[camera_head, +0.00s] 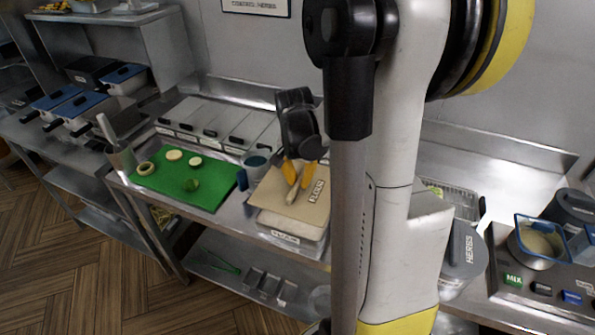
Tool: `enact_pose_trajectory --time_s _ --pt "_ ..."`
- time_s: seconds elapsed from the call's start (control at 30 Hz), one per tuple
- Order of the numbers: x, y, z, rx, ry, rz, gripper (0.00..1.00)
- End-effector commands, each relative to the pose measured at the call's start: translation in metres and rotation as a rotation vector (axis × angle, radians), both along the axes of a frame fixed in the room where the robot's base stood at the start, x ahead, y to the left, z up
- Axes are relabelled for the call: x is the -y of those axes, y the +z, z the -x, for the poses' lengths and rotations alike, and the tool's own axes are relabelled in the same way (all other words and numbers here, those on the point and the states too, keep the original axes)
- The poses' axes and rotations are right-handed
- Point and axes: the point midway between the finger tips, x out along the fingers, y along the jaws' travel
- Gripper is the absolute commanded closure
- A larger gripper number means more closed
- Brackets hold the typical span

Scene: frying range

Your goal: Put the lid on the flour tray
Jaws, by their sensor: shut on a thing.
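The beige lid (283,202) marked FLOUR is at the middle of the steel counter. My gripper (298,178) is over it, with its yellow fingers pointing down and shut on the lid, near its middle. The flour tray (292,237), pale with a label on its front, is directly below the lid. The lid covers most of the tray, so its inside is hidden. I cannot tell whether the lid touches the rim or is slightly above it.
A green board (184,184) with several round slices lies to the left. A blue-rimmed cup (257,165) stands behind the lid. Lidded containers (215,125) line the back. To the right are a grey HERBS lid (466,250) and a blue-rimmed pan (540,244).

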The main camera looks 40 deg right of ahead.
Motion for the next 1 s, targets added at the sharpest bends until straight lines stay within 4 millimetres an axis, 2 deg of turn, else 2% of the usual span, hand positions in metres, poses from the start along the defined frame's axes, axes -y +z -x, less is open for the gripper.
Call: enact_pose_trajectory --time_s 0.27,0.6,0.77,1.0 --pt "0.0 -0.02 0.0 0.0 0.0 0.0 1.0" --pt "0.0 -0.059 0.0 0.0 0.001 0.0 1.0" --pt "0.0 -0.066 0.0 0.0 0.001 0.0 1.0" --pt "0.0 -0.065 0.0 0.0 0.001 0.0 1.0"
